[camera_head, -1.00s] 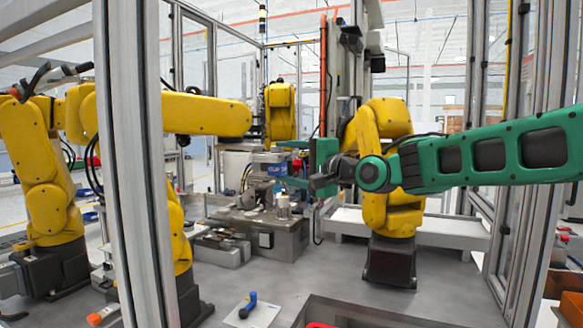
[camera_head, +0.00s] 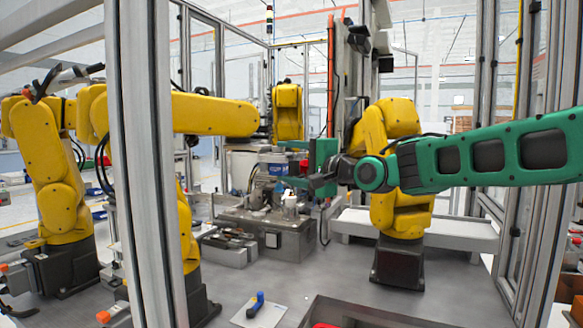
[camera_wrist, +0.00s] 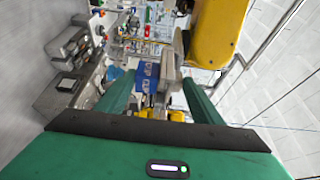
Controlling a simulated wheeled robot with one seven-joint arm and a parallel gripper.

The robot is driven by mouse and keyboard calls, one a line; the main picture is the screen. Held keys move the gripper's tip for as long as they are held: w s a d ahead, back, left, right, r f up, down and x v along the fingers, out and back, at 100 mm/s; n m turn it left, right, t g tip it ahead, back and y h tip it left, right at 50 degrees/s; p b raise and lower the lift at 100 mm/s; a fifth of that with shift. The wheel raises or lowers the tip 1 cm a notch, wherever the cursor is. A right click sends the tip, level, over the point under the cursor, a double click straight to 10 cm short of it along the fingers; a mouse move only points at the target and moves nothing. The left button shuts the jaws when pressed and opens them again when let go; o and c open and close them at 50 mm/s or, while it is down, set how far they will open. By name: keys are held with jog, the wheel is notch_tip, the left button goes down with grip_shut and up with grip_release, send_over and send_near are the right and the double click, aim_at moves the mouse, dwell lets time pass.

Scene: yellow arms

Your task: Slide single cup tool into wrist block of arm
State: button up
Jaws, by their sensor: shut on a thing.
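My green gripper (camera_head: 293,163) reaches in from the right, its fingers pointing left at the middle of the cell. In the wrist view its two fingers (camera_wrist: 162,82) are spread around a grey piece (camera_wrist: 170,66), which I take to be the single cup tool; its cup cannot be made out. The yellow arm (camera_head: 210,115) stretches in from the left. Its wrist end lies just left of my fingertips, and a yellow arm part shows above them in the wrist view (camera_wrist: 215,30). Whether tool and wrist block touch is hidden.
A second yellow arm (camera_head: 392,205) stands close behind my forearm. A frame post (camera_head: 143,165) stands at left. A blue-handled tool (camera_head: 256,303) lies on the open floor plate.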

jog(key=shift+f, duration=0.3)
dwell(0.5)
jog(key=o, duration=1.5)
jog(key=shift+c, duration=0.2)
jog(key=shift+f, duration=0.1)
jog(key=v, duration=1)
jog(key=shift+s+d, duration=0.25)
jog(key=shift+d, duration=0.1)
